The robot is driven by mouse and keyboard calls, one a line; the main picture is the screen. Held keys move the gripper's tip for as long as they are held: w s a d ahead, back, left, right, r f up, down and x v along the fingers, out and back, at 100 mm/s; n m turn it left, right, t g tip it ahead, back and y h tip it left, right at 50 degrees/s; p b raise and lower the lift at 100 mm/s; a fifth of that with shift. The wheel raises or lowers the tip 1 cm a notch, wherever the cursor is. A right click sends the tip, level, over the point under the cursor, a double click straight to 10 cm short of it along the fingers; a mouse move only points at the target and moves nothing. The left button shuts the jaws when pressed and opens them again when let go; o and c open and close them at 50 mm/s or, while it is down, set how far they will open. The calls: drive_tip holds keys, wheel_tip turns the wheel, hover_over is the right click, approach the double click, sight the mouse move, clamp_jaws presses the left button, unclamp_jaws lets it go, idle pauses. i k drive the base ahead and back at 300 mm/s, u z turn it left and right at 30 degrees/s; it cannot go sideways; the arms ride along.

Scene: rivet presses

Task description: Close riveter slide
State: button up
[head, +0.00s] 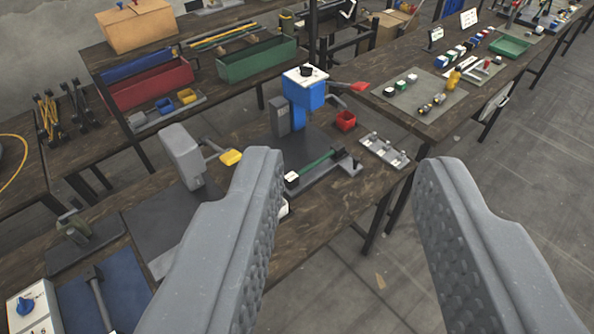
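My gripper (345,185) is open, with its two grey fingers wide apart and nothing between them. It is high above the front edge of the bench. A blue press (303,95) with a white top and a red-tipped lever stands beyond the left finger. A grey press (183,155) with a yellow-tipped lever stands to the left. The left finger hides part of its base and the bench. I cannot tell which press is the riveter.
A small red bin (345,121) and a metal plate with small fittings (384,151) sit right of the slide. Behind are red (150,85) and green (257,60) trays. A blue mat (112,290) lies lower left. Open floor (355,290) shows between the fingers.

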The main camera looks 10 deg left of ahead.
sight(351, 166)
drive_tip(key=u, duration=0.05)
drive_tip(key=i, duration=1)
drive_tip(key=z, duration=0.05)
drive_tip(key=k, duration=0.5)
drive_tip(key=z, duration=0.35)
drive_tip(key=i, duration=0.75)
drive_tip(key=u, duration=0.05)
